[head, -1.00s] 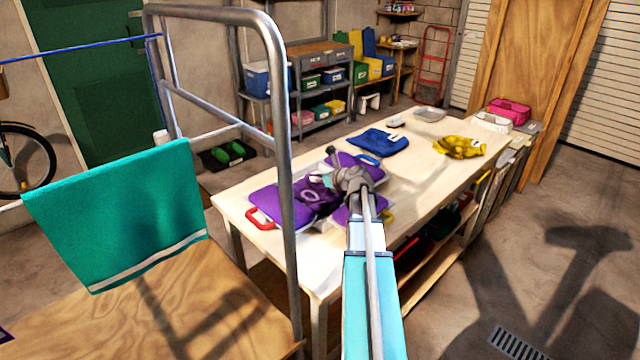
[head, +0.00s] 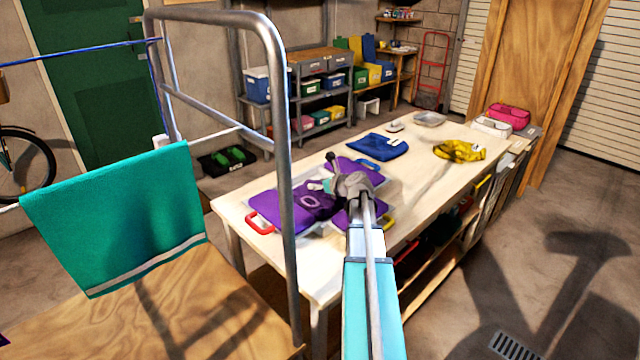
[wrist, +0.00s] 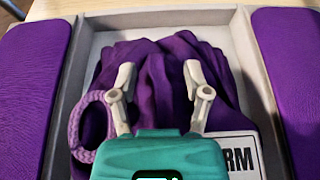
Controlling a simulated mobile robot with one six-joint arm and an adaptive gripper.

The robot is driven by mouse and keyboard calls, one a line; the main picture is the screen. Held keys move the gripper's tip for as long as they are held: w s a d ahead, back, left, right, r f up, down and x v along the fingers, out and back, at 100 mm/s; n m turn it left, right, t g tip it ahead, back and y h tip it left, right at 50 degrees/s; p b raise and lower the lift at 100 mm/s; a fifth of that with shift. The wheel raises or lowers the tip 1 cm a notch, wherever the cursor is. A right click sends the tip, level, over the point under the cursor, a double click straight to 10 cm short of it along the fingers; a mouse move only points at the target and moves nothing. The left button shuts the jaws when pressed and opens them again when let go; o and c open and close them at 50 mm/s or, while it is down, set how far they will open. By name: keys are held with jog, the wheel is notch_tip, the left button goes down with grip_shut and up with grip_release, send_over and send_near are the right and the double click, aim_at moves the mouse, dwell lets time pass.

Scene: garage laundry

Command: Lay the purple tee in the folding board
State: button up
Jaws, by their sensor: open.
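The purple tee (wrist: 165,55) lies bunched in the pale grey recess of the folding board (wrist: 238,45), between two purple padded panels. A braided purple ring and a white label with black letters show on it. In the head view the tee (head: 316,203) shows as a darker heap on the board, whose left purple panel (head: 280,211) is beside it. My gripper (wrist: 160,76) is open, its two fingers apart over the middle of the tee. Whether the fingertips touch the cloth I cannot tell. My wrist hides part of the board in the head view.
Farther along the table lie a folded blue garment (head: 377,147) and a crumpled yellow one (head: 459,151). A metal rail (head: 280,130) with a teal cloth (head: 118,217) stands at the near left.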

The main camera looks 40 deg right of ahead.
jog(key=shift+r, duration=0.1)
jog(key=shift+s+r+p, duration=0.25)
jog(key=shift+s+p, duration=0.15)
jog(key=shift+s, duration=0.1)
jog(key=p+v, duration=0.3)
jog(key=v, duration=0.6)
jog(key=shift+s+r+p, duration=0.15)
jog(key=shift+s+p, duration=0.2)
jog(key=shift+p, duration=0.05)
jog(key=shift+s+d+r, duration=0.1)
jog(key=shift+s+r, duration=0.05)
jog(key=shift+s, duration=0.4)
